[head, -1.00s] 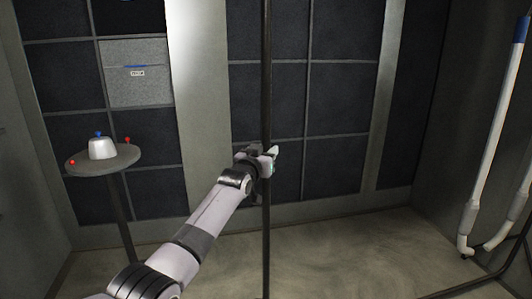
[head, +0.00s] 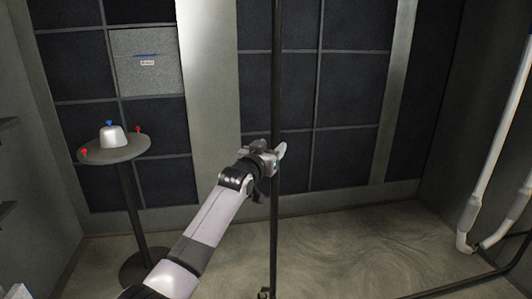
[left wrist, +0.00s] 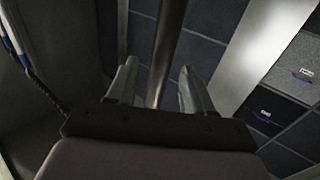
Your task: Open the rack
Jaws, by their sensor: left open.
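A dark vertical pole (head: 277,80) runs from the top of the head view to the floor. My left gripper (head: 273,153) is at this pole, at about mid-height. In the left wrist view, the two fingers of the left gripper (left wrist: 158,82) are apart, with the pole (left wrist: 166,40) passing between them. I cannot tell whether either finger touches it. The pole may belong to the rack, but no rack is clearly shown. My right gripper is not in view.
A small round table (head: 115,150) on the left holds a white dome-shaped object (head: 113,136) and small red and blue pieces. Dark wall panels include one grey panel (head: 147,72) with a label. White pipes (head: 489,165) stand at right. The middle floor is clear.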

